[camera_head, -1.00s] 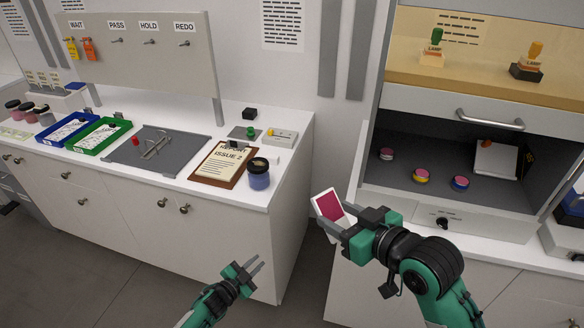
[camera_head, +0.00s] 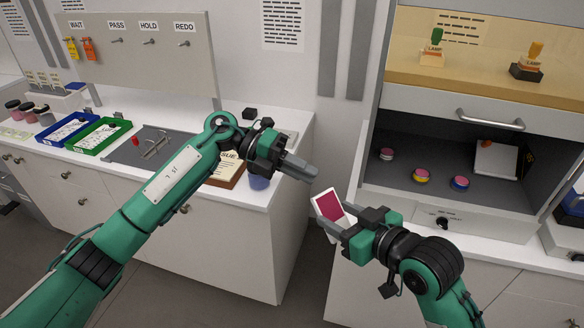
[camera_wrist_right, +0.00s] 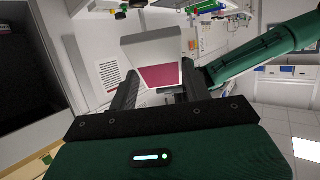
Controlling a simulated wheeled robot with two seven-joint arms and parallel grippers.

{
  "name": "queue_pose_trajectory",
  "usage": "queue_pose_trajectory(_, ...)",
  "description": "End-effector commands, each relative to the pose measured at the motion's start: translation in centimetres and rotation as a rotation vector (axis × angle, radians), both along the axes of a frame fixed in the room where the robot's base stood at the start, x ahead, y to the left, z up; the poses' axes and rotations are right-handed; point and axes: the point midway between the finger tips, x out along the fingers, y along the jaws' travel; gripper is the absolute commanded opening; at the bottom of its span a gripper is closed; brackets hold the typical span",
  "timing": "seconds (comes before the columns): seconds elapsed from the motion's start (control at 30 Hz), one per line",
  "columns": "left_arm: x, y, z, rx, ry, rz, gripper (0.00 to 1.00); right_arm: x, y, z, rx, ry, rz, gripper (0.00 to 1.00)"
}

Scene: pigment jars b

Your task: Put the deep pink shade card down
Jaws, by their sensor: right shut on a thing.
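The deep pink shade card (camera_head: 330,205), white with a deep pink patch, is held tilted in my right gripper (camera_head: 338,226), in front of the gap between the two counters. In the right wrist view the card (camera_wrist_right: 172,77) sits between the fingers of my right gripper (camera_wrist_right: 153,92), its white part at the top. My left gripper (camera_head: 300,168) is up just left of the card and apart from it, pointing right. Its fingers overlap from this angle, so its opening is unclear. It holds nothing that I can see.
The open cabinet (camera_head: 405,182) at right holds several round jars and a white panel (camera_head: 496,160).

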Motion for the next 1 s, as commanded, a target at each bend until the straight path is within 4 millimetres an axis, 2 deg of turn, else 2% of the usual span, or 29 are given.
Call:
queue_pose_trajectory(0.03,-0.7,0.3,1.0,0.061,-0.056,-0.036,0.16,0.0,0.0,0.0,0.000,0.000,0.000,0.27)
queue_pose_trajectory(0.2,-2.3,1.3,2.4,0.233,-0.182,-0.118,0.16,0.0,0.0,0.0,0.000,0.000,0.000,0.27)
queue_pose_trajectory(0.43,-3.1,1.9,2.8,0.325,-0.242,-0.152,0.16,0.0,0.0,0.0,0.000,0.000,0.000,0.27)
queue_pose_trajectory(0.57,-3.5,0.9,1.9,0.327,-0.244,-0.154,0.16,0.0,0.0,0.0,0.000,0.000,0.000,0.27)
queue_pose_trajectory(1.0,-5.6,-4.8,-3.2,0.323,-0.241,-0.152,0.16,0.0,0.0,0.0,0.000,0.000,0.000,0.27)
